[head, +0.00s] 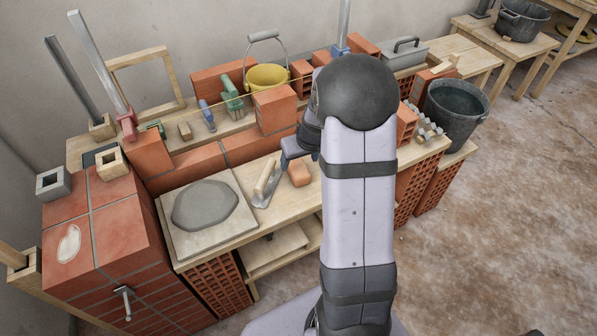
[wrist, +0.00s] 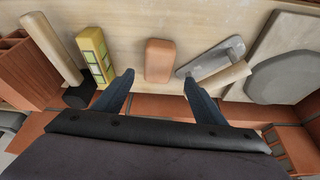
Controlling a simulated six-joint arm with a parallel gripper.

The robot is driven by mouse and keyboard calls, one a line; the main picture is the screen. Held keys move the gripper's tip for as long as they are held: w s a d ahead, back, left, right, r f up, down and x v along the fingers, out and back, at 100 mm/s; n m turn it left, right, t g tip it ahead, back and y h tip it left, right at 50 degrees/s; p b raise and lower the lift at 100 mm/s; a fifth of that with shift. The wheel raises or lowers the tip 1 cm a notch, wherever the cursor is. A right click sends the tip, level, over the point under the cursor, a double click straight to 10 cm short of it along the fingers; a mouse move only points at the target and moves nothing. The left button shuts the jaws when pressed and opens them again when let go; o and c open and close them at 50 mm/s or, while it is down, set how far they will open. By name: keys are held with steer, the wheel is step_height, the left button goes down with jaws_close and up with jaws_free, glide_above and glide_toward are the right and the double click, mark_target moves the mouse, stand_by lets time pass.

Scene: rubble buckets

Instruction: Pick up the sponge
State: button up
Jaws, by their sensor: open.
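The sponge (head: 299,173) is a small orange-brown block with rounded edges, lying on the wooden bench top to the right of a trowel. In the wrist view the sponge (wrist: 158,60) lies at the centre, just beyond and between the two fingertips, with bare wood around it. My gripper (wrist: 158,77) is open and empty, one finger to each side of the sponge's line. In the head view my gripper (head: 300,153) is partly hidden by my arm and shows just behind the sponge. I cannot tell its exact height above the bench.
The trowel (head: 265,184) lies close beside the sponge, its handle (wrist: 222,82) near the right finger. A board with grey mortar (head: 206,204) is further left. In the wrist view a yellow block (wrist: 96,56) and a mallet (wrist: 56,52) lie left. A low brick wall (head: 200,161) runs behind.

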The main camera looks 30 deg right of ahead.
mark_target(299, 168)
steer(key=shift+s+d+b+x, duration=0.1)
steer(key=shift+b+x, duration=0.15)
steer(key=shift+x, duration=1.6)
steer(key=shift+s+d+b+x, duration=0.15)
steer(key=shift+b+x, duration=0.1)
steer(key=shift+x, duration=1.6)
steer(key=c, duration=1.1)
